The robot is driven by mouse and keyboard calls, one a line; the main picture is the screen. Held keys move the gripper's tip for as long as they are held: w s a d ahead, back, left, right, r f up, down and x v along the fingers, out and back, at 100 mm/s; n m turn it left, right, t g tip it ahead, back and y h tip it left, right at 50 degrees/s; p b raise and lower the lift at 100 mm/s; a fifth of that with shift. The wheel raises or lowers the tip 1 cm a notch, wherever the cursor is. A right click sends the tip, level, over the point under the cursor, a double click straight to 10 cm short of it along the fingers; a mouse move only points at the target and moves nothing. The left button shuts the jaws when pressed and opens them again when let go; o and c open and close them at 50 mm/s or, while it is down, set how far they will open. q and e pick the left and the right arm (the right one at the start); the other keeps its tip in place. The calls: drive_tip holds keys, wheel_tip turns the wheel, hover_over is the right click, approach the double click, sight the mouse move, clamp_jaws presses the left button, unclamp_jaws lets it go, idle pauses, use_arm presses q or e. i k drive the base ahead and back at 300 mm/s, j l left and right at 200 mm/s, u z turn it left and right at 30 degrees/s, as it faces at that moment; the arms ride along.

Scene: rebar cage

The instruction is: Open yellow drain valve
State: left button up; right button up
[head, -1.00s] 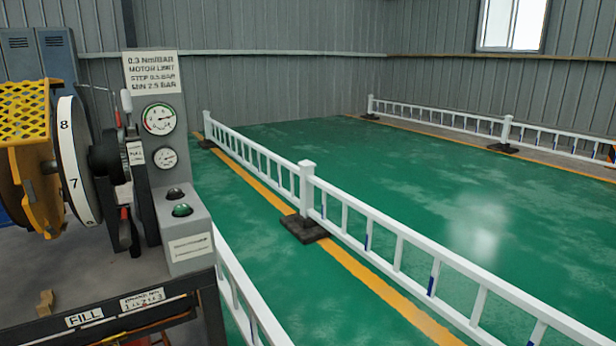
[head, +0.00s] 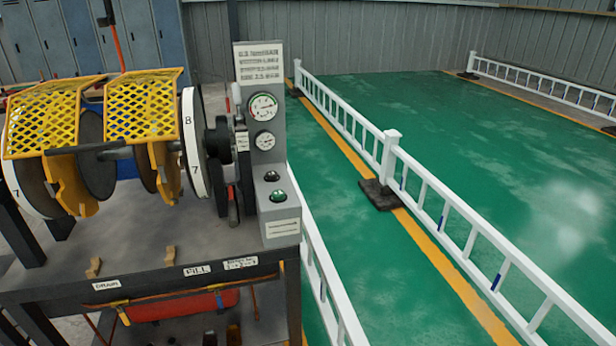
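A white "DRAIN" label (head: 106,285) is on the front edge of the dark workbench (head: 60,291), at the lower left of the head view. A small yellow handle-like part (head: 122,313) hangs just below the edge near this label; it looks like the yellow drain valve, but it is too small to tell its position. A "FILL" label (head: 197,270) is farther right on the same edge. Neither of my grippers is in view.
A machine with yellow mesh guards (head: 140,105) and numbered wheels stands on the bench. A grey gauge panel (head: 262,95) is at its right. A red tank (head: 180,306) is under the bench. A white railing (head: 450,211) crosses the green floor at right.

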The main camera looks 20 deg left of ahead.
sight(122, 316)
drive_tip(key=j+u, duration=0.1)
drive_tip(key=u, duration=0.4)
drive_tip(key=j+u, duration=0.1)
drive_tip(key=u, duration=0.4)
drive_tip(key=j+u, duration=0.1)
drive_tip(key=u, duration=0.35)
drive_tip(key=i+j+u, duration=0.1)
drive_tip(key=j, duration=0.4)
